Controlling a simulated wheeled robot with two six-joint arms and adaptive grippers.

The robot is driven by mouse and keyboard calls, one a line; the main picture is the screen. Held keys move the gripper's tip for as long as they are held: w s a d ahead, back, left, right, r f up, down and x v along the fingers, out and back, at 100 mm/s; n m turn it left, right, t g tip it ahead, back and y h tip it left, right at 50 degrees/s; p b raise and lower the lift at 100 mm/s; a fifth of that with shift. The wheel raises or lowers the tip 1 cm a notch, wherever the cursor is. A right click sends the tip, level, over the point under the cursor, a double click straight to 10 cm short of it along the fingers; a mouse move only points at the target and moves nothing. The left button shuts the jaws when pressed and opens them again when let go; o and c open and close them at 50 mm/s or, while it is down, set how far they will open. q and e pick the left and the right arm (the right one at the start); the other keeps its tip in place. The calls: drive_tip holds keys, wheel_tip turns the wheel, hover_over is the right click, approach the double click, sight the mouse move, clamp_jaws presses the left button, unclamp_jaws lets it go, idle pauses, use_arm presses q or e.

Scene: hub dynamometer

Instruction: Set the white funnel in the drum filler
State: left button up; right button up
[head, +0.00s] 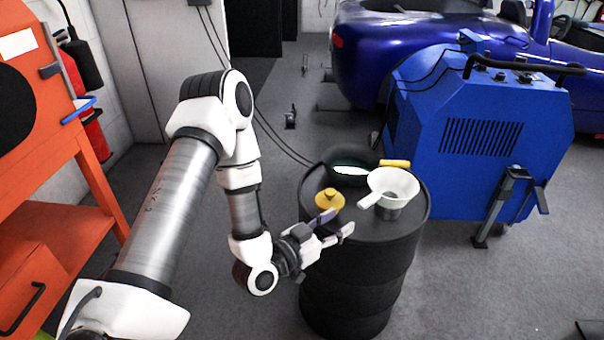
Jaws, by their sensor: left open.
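The white funnel (394,184) is over a short grey filler neck (389,213) on top of the black drum (365,243). It looks roughly upright, mouth up, with its white handle pointing to the lower left. Its spout is hidden, so how deep it sits in the neck cannot be seen. My left gripper (340,225) is open and empty, just left of the funnel and apart from it, at the near left part of the drum top. My right gripper is not in view.
A yellow cap (329,199) is on the drum top, just beyond my left gripper. A dark green round pan (343,160) and a yellow bar-shaped thing (395,163) are at the back. A blue machine (490,130) stands behind right; an orange cabinet (50,225) is at left.

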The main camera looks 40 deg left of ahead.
use_arm(q)
drive_tip(key=s+d+f+g, duration=0.3)
drive_tip(key=s+f+g, duration=0.15)
drive_tip(key=f, duration=0.55)
drive_tip(key=s+d+f+n+g+y, duration=0.1)
drive_tip(key=s+f+g+y, duration=0.1)
drive_tip(key=s+f+g, duration=0.7)
drive_tip(key=s+f+n+g+y, duration=0.15)
drive_tip(key=s+f+g, duration=0.35)
drive_tip(key=s, duration=0.8)
wheel_tip(320, 180, up, 21)
drive_tip(key=t+p, duration=0.1)
drive_tip(key=p, duration=2)
drive_tip(key=shift+w+d+f, duration=0.15)
drive_tip(key=shift+w, duration=0.25)
